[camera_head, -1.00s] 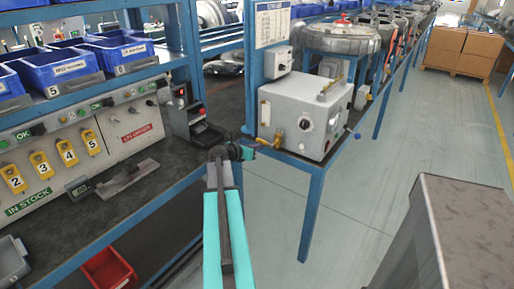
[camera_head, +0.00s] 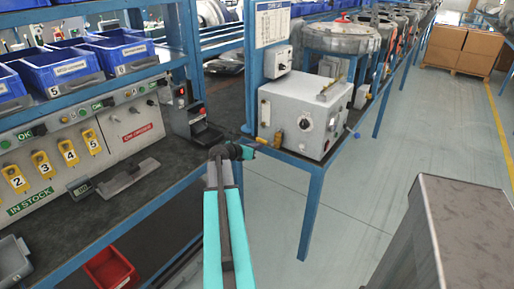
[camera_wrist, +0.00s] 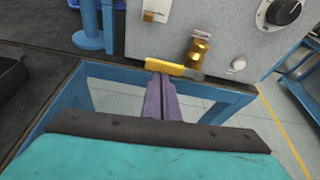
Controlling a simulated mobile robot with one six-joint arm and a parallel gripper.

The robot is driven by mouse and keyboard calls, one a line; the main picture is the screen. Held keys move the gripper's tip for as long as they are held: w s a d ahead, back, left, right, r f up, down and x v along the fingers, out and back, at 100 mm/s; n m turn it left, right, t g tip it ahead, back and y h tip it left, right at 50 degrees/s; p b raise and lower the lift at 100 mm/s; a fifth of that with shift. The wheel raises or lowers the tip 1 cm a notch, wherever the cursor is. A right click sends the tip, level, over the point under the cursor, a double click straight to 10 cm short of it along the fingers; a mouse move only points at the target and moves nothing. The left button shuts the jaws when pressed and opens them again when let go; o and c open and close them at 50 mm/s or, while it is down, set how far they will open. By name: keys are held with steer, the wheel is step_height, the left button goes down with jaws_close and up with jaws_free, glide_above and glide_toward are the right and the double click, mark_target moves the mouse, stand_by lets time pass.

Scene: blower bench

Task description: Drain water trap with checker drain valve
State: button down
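The checker is a grey box (camera_head: 306,116) with a dial on its front, standing on a blue-framed bench. A brass drain valve (camera_head: 279,138) sits low at its left front; it also shows in the wrist view (camera_wrist: 200,48). A yellow lever (camera_wrist: 173,67) extends left from the valve's foot. My gripper (camera_head: 250,148) is just left of the valve, low in front of the box. In the wrist view its purple fingers (camera_wrist: 162,82) are together, with their tips at the lever's left part. Whether they touch or grip the lever is unclear. I cannot identify the water trap separately.
The left bench holds blue bins (camera_head: 72,68), a panel with yellow tags (camera_head: 92,141) and a small black device with a red button (camera_head: 201,126). A red bin (camera_head: 110,268) is below. A grey metal block (camera_head: 470,225) stands at right front. The aisle floor is clear.

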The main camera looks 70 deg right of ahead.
steer(key=w+a+b, duration=0.1)
steer(key=w+a, duration=0.1)
steer(key=a, duration=0.7)
steer(key=shift+w+f, duration=0.2)
steer(key=shift+f, duration=0.1)
steer(key=shift+w+a+f, duration=0.1)
stand_by(0.6)
